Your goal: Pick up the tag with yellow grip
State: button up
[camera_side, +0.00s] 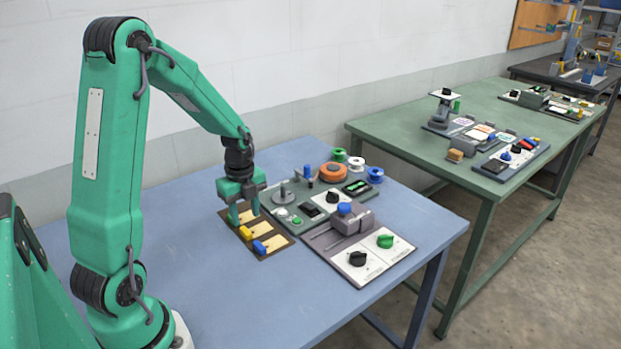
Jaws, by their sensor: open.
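A brown board (283,248) lies on the blue table and carries cream tags in a row. The tag with yellow grip (245,232) is the middle one, its grip at the left end of its cream strip. A tag with blue grip (260,246) lies in front of it. A third cream tag (245,215) lies behind, and its grip end is hidden by my finger. My gripper (244,216) is open and points down over the back part of the board, close to the yellow grip. Nothing shows between its fingers. I cannot tell whether a fingertip touches the board.
The blue table (200,280) is clear at front left. A green table (400,140) stands beyond a gap.

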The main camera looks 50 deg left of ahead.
aim_at(246, 231)
jog(key=shift+s+a+f, duration=0.1)
jog(key=shift+a+f, duration=0.05)
jog(key=shift+f, duration=2.45)
jog(key=shift+c, duration=0.2)
grip_shut()
